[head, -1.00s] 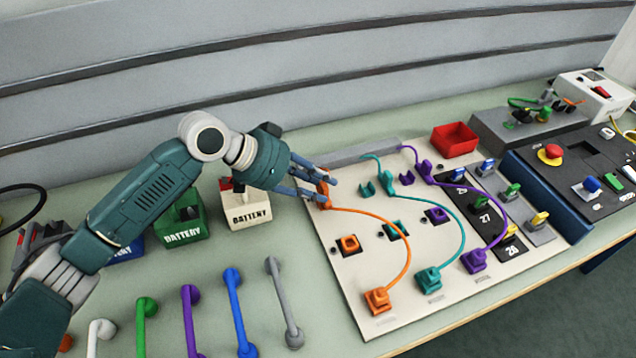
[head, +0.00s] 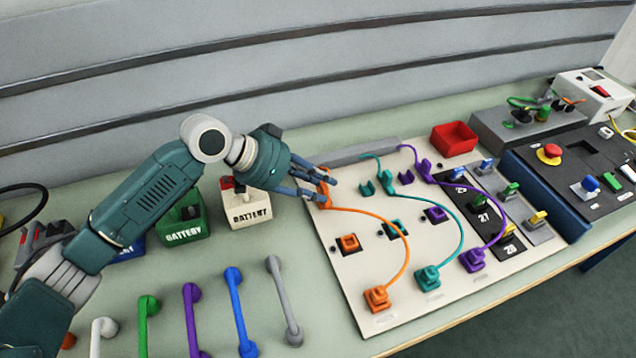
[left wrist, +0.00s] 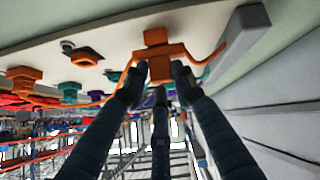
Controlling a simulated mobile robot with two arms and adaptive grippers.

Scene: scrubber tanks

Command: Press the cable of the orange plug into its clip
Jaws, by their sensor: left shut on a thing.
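The orange plug (head: 377,298) stands at the near left corner of the white board (head: 385,325). Its orange cable (head: 405,250) arcs up and left to an orange piece between the fingers of my left gripper (head: 328,192). In the left wrist view my left gripper (left wrist: 158,82) is shut on this orange piece (left wrist: 158,48), close to the board, with cable (left wrist: 213,58) leading off it. The fingers cover much of this spot; I cannot tell the orange clip from the cable's piece, or whether the cable sits in it. My right gripper is out of view.
An orange socket (head: 348,244) lies between gripper and plug. A teal cable (head: 460,225) and a purple cable (head: 503,208) run to the right. A grey bar (head: 350,153) lies along the board's back. A white battery (head: 245,207) stands just left of my gripper.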

